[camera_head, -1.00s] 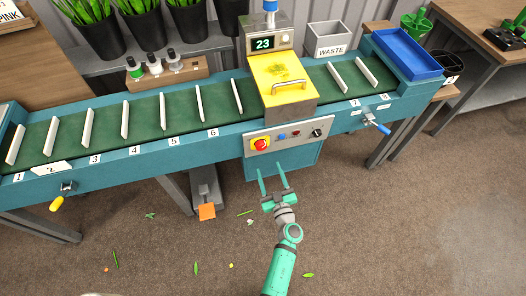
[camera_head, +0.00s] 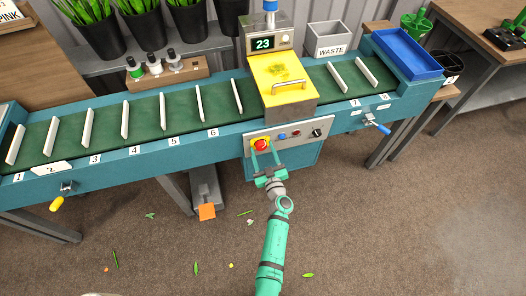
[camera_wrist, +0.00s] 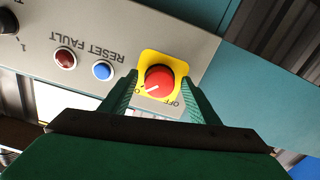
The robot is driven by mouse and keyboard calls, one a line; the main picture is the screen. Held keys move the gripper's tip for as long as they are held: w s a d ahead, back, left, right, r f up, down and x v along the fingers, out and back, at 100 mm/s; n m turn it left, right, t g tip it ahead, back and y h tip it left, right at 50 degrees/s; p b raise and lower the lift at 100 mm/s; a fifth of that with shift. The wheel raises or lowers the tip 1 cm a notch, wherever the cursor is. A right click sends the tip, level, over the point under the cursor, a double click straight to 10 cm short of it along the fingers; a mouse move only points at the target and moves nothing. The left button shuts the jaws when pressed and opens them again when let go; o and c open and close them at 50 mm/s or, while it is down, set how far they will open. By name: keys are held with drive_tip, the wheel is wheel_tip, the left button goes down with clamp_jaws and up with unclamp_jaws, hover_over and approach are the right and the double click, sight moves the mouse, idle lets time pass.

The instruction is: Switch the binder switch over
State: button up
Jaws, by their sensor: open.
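The binder switch is a red rotary knob (camera_head: 261,144) on a yellow plate, on the grey panel under the yellow machine cover. In the wrist view the red knob (camera_wrist: 160,80) shows upside down, with a white pointer line towards the lower left. "OFF" is printed at its lower right; the other marking is partly hidden. My gripper (camera_head: 264,150) is open at the panel. In the wrist view its fingers (camera_wrist: 161,92) stand to either side of the knob, with gaps visible. I cannot tell whether the tips reach past its face.
A blue button (camera_wrist: 102,71), a dark red lamp labelled FAULT (camera_wrist: 65,58) and a black knob (camera_head: 318,132) sit along the same panel. The green conveyor (camera_head: 145,119) with white dividers runs above. An orange pedal (camera_head: 207,211) is on the floor to the left.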

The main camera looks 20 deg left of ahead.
drive_tip(key=c, duration=1)
drive_tip(key=shift+c, duration=0.2)
drive_tip(key=shift+n, duration=0.4)
drive_tip(key=n, duration=0.3)
drive_tip(key=shift+d+n, duration=0.1)
drive_tip(key=shift+n, duration=0.2)
drive_tip(key=n, duration=0.4)
drive_tip(key=shift+r+n, duration=0.1)
drive_tip(key=shift+n, duration=0.2)
drive_tip(key=n, duration=0.4)
drive_tip(key=shift+r+n, duration=0.15)
drive_tip(key=shift+n, duration=2.35)
